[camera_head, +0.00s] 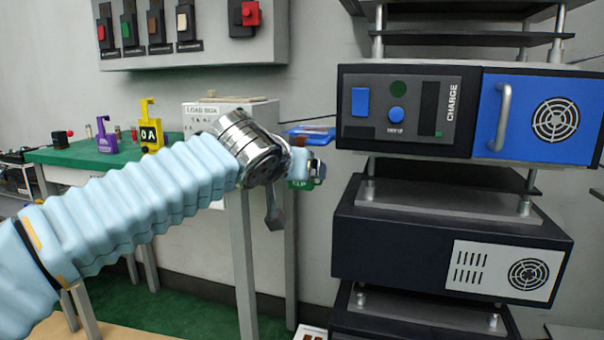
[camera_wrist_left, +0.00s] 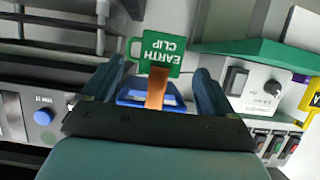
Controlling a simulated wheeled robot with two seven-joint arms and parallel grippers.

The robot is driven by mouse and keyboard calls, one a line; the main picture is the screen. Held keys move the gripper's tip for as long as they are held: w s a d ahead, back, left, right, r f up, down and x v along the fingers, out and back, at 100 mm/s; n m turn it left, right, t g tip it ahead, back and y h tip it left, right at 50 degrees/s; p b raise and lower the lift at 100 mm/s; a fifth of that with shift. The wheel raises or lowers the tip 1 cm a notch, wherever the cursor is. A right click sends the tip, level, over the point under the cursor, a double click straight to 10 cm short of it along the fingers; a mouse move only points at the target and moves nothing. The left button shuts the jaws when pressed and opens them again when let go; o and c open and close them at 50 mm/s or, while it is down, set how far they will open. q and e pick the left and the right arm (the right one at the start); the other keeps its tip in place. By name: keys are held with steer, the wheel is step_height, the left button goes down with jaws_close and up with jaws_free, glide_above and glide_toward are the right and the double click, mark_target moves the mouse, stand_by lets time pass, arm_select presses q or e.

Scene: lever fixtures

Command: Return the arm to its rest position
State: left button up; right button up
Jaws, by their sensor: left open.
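My left arm reaches in from the left in the head view, in a pale blue sleeve with a metal wrist. My left gripper (camera_head: 312,168) is at its end, in front of the grey wall and left of the equipment rack; it is small and partly hidden there. In the left wrist view my left gripper (camera_wrist_left: 158,68) is open, with its two dark fingers spread apart. A green EARTH CLIP piece (camera_wrist_left: 160,53) with a copper-coloured strip (camera_wrist_left: 157,88) shows between and beyond the fingers. I cannot tell whether it touches them. The green piece (camera_head: 301,185) also shows just below the gripper in the head view.
The rack's blue-fronted CHARGE unit (camera_head: 400,150) stands close right of the gripper. A green-topped table (camera_head: 75,156) with purple and yellow lockout pieces and a white load box (camera_head: 195,118) stand behind the arm. A switch panel (camera_head: 215,55) hangs above.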

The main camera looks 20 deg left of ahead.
arm_select(q)
steer(key=v, duration=0.8)
steer(key=w+d+f+m+g+h+p, duration=0.1)
steer(key=w+d+f+g, duration=0.15)
steer(key=f, duration=0.85)
steer(key=w+d+f+g+h+p, duration=0.1)
steer(key=w+d+f+g, duration=0.15)
steer(key=f, duration=0.95)
steer(key=w+d+f+m+g+h+p, duration=0.1)
steer(key=w+d+f+g, duration=0.15)
steer(key=f, duration=0.85)
steer(key=s+f+n+g+p, duration=0.1)
steer(key=s+f, duration=0.2)
steer(key=f, duration=0.4)
steer(key=s+f+g+h, duration=0.1)
steer(key=s+f, duration=0.2)
steer(key=f, duration=0.3)
steer(key=s+f+n+g+p, duration=0.1)
steer(key=s+f, duration=0.2)
steer(key=f, duration=0.4)
steer(key=s+f+n+g, duration=0.1)
steer(key=s+f, duration=0.4)
steer(key=s, duration=0.3)
steer(key=s+a+f+n+g+p, duration=0.1)
steer(key=s+f, duration=0.5)
steer(key=s, duration=0.2)
steer(key=shift+a+f, duration=0.3)
steer(key=shift+a, duration=0.05)
steer(key=shift+w, duration=0.1)
